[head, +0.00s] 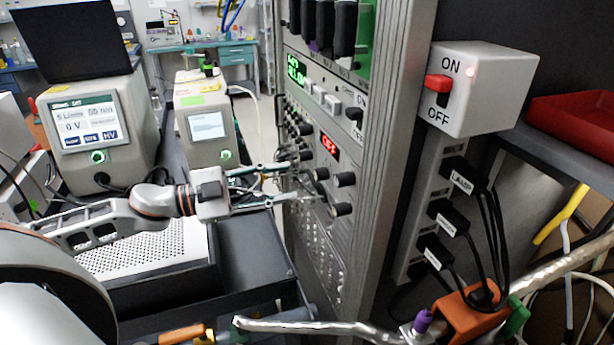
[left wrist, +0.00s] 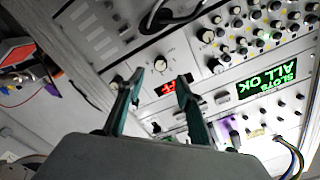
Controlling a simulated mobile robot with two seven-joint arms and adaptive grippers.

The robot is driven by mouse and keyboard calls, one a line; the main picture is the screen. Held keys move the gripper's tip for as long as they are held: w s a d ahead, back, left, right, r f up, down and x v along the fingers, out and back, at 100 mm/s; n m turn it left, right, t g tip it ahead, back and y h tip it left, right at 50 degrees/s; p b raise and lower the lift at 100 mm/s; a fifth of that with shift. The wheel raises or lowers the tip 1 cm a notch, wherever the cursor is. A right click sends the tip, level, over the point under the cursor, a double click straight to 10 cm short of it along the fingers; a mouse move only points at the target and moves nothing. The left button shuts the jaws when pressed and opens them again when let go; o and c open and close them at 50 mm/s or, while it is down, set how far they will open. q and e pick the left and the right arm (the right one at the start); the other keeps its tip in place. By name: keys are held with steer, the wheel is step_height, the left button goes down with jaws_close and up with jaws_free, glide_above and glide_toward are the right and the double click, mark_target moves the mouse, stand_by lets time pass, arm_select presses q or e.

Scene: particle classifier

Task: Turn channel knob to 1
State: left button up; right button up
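My left gripper (head: 287,182) reaches from the left to the instrument rack's front panel (head: 318,240). Its two teal-edged fingers are apart, with nothing seen between them. In the head view, black knobs (head: 345,179) show just right of the fingertips; the fingers partly hide the panel there. My right gripper is not in view.
A red display (head: 329,147) reading OFF sits above the knobs. A green display (left wrist: 266,84) in the left wrist view reads ALL OK. A white ON/OFF switch box (head: 483,88) is at right. A metal tube (head: 310,326) crosses the bottom.

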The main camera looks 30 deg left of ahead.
mark_target(315, 174)
arm_select(q)
steer(key=shift+x, duration=3.1)
jaws_close()
